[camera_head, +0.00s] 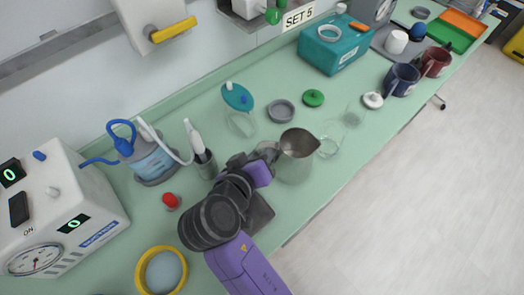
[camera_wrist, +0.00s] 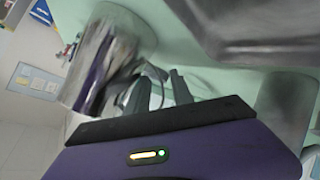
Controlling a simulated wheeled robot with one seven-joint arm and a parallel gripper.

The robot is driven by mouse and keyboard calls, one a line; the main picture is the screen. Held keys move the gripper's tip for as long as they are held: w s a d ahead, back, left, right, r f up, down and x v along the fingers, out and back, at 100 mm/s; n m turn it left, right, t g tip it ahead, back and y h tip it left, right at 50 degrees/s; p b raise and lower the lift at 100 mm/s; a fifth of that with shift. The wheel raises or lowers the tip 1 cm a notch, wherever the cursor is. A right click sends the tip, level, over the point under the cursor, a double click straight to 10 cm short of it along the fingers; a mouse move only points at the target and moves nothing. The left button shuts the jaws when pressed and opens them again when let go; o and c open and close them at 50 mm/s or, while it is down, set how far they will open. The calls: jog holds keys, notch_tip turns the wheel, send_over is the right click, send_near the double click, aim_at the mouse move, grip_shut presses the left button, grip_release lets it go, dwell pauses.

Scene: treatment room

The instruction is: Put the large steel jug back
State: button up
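The large steel jug (camera_head: 294,168) stands upright near the front edge of the green counter, its spout towards the right. In the wrist view its shiny curved wall (camera_wrist: 105,62) fills the upper left, with its handle (camera_wrist: 156,78) on the right side. My gripper (camera_head: 266,163) is at the left, handle side of the jug. In the wrist view the two dark fingers of my gripper (camera_wrist: 159,92) are apart, with the handle close to their tips. I cannot tell whether they touch the handle.
Glass beakers (camera_head: 329,147) stand just right of the jug. A grey dish (camera_head: 281,110), a green lid (camera_head: 313,98) and a teal-lidded jug (camera_head: 238,98) are behind. A white-tipped bottle (camera_head: 203,157) and a red button (camera_head: 171,201) are left. Mugs (camera_head: 402,79) stand farther right.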

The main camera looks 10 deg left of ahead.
jog(key=shift+r, duration=0.1)
jog(key=v, duration=1.2)
jog(key=shift+b, duration=0.35)
